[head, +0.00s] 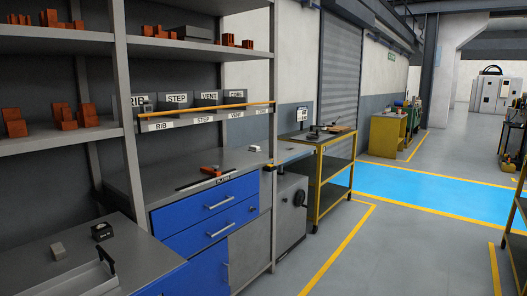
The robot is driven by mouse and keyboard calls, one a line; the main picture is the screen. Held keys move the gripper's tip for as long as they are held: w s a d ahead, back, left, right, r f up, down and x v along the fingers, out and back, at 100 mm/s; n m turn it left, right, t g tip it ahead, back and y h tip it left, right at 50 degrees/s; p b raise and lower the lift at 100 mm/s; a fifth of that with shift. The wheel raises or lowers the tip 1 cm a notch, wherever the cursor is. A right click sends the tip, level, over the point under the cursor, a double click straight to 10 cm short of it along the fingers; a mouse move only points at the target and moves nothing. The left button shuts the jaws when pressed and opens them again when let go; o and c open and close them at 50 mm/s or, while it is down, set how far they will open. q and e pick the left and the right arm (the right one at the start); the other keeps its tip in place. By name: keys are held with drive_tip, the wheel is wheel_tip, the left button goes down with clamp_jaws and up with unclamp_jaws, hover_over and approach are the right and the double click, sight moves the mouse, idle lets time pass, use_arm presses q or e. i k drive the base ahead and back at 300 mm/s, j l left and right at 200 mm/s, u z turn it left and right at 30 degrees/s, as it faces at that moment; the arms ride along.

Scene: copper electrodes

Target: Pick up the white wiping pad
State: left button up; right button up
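A small white flat piece (254,148) lies at the back of the bench above the blue drawers; it may be the wiping pad, but it is too small to be sure. Neither of my grippers is in view, and nothing is seen touching these things.
The blue drawer bench (190,185) also bears an orange-brown copper part (211,170). A dark instrument (102,231) stands on the near bench (125,245). Shelf posts rise in front of the benches.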

sight(255, 149)
drive_tip(key=i+l+z, duration=0.2)
drive_tip(key=i+z, duration=0.25)
drive_tip(key=i, duration=0.35)
drive_tip(key=i+z, duration=0.45)
drive_tip(key=i, duration=0.35)
drive_tip(key=i+j+z, duration=0.1)
drive_tip(key=i+z, duration=0.15)
drive_tip(key=i, duration=0.95)
drive_tip(key=i+l+u, duration=0.1)
drive_tip(key=i+u, duration=0.3)
drive_tip(key=i+l+u, duration=0.25)
drive_tip(key=i+u, duration=0.15)
drive_tip(key=i+l+u, duration=0.1)
drive_tip(key=i+u, duration=0.15)
drive_tip(key=u, duration=0.2)
drive_tip(key=i+l+u, duration=0.15)
drive_tip(key=u, duration=0.25)
drive_tip(key=i+l+u, duration=0.25)
drive_tip(key=u, duration=0.2)
drive_tip(key=i+l+u, duration=0.15)
drive_tip(key=l+u, duration=0.3)
drive_tip(key=i+l+u, duration=0.1)
drive_tip(key=u, duration=0.35)
drive_tip(key=l+u, duration=0.4)
drive_tip(key=l, duration=0.1)
